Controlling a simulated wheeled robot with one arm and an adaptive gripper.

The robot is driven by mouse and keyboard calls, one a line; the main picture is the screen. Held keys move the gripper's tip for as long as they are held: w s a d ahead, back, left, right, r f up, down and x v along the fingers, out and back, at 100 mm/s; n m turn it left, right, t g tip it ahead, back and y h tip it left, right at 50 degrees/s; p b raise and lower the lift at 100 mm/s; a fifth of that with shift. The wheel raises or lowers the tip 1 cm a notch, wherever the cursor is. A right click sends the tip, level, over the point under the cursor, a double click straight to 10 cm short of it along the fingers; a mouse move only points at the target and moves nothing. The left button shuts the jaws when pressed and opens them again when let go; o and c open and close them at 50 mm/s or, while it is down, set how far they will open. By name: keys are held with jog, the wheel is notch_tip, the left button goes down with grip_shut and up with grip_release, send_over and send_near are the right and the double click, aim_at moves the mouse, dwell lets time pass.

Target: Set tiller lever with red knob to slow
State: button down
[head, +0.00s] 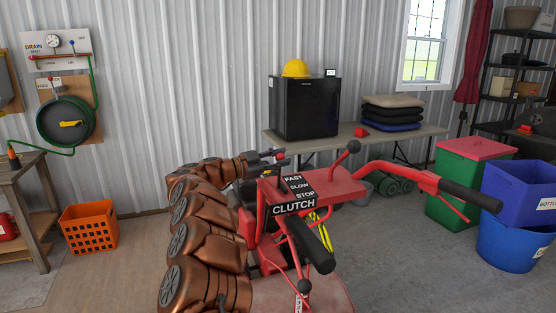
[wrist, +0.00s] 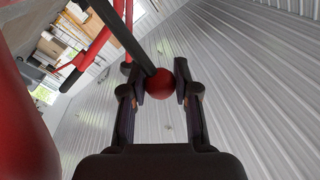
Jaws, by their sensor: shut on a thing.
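The red tiller (head: 330,190) stands in the middle of the head view, with a dark label plate (head: 300,187) reading FAST, SLOW, STOP. My gripper (head: 275,156) is at the far left edge of that plate, beside the FAST end. In the wrist view, the red knob (wrist: 160,85) on its dark lever (wrist: 126,32) sits between the two fingers of my gripper (wrist: 161,88), which is shut on it.
A CLUTCH label (head: 293,208) is in front. A table (head: 430,131) with a black fridge (head: 305,107) stands behind. Bins (head: 463,170) are at right.

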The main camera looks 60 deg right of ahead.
jog(key=c, duration=0.8)
grip_release()
jog(key=shift+c, duration=0.2)
jog(key=v, duration=1.2)
